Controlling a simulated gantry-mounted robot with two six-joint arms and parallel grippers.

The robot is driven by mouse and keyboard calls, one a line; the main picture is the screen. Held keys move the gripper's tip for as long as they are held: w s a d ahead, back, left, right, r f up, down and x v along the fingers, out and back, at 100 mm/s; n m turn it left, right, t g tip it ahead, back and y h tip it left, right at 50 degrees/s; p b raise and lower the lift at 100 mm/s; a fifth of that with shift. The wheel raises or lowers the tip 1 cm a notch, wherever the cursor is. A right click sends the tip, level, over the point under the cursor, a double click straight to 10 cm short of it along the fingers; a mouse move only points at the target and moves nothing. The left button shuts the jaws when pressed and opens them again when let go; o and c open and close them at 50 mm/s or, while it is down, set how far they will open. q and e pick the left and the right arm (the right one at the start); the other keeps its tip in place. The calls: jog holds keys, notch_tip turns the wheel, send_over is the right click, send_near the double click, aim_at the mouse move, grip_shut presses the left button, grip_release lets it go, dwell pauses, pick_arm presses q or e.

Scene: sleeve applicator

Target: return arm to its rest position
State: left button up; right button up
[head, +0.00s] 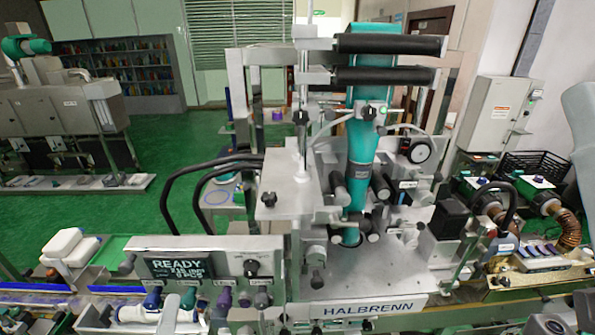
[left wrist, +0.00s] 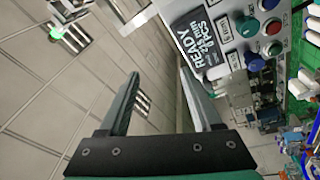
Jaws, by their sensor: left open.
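My left gripper (left wrist: 158,68) shows in the left wrist view with its two grey-green fingers apart. The gap between the fingers is empty, with pale tiled surface behind it. A control panel with a READY display (left wrist: 198,32) lies beyond the right finger there. In the head view the same panel (head: 180,268) stands at lower left, on the front of the sleeve applicator (head: 290,200). I cannot clearly pick out my left gripper in the head view. My right gripper is not seen in either view.
A teal sleeve web (head: 364,145) runs down the machine's middle. Black hoses (head: 170,185) arch at its left. A black crate (head: 535,166) and brown hoses (head: 570,228) stand at right. Green floor (head: 200,150) is open behind.

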pick_arm(q)
jog(key=a+r+t+y+p, duration=0.25)
jog(key=r+t+p, duration=0.2)
jog(key=r, duration=2.05)
jog(key=s+d+r+m+t+h, duration=0.1)
jog(key=r+m+h, duration=0.3)
jog(key=m, duration=0.3)
jog(key=s+d+r+m+t+h+p, duration=0.1)
jog(key=s+r+m+t+h, duration=0.1)
jog(key=r+m+h, duration=0.2)
notch_tip(320, 180, up, 3)
jog(key=m, duration=0.4)
jog(key=shift+d, duration=0.25)
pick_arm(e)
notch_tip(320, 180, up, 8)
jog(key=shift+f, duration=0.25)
pick_arm(q)
jog(key=shift+f, duration=0.1)
notch_tip(320, 180, down, 14)
jog(key=b, duration=1.3)
jog(key=shift+r, duration=0.2)
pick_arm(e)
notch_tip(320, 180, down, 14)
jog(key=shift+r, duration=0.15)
